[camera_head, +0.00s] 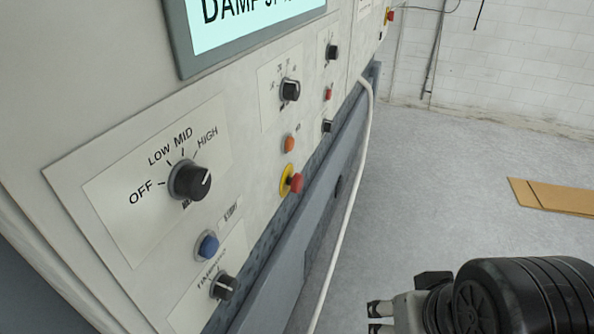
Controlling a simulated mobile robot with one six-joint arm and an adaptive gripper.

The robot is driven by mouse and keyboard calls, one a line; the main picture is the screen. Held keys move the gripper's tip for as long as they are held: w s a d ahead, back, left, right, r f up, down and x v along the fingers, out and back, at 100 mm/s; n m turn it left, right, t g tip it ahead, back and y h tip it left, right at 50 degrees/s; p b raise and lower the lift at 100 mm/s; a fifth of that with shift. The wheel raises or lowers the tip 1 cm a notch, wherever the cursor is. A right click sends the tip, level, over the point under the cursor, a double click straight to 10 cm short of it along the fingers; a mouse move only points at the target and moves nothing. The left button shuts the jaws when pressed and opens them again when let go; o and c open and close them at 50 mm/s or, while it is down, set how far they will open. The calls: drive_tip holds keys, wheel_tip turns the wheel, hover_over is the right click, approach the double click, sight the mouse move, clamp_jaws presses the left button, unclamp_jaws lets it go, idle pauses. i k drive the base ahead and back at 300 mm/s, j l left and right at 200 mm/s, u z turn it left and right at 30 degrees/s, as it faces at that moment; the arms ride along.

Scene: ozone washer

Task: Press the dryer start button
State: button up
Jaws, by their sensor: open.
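A blue round push button (207,246) sits low on the white control panel (110,255), with a small label beside it that seems to read START. A black knob (189,181) marked OFF, LOW, MID, HIGH is above it, and a smaller black knob (223,287) is below it. My gripper (374,318) is at the bottom of the view, right of the panel and well apart from the blue button. Its two short fingers are spread with nothing between them, pointing left toward the panel.
A red mushroom button on a yellow collar (293,181) sticks out right of the blue button, near an orange button (289,144). A pale hose (350,205) hangs along the panel's right edge. Flat brown boards (555,197) lie on the otherwise open grey floor.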

sight(210, 248)
drive_tip(key=k+u, duration=0.1)
drive_tip(key=u, duration=1.25)
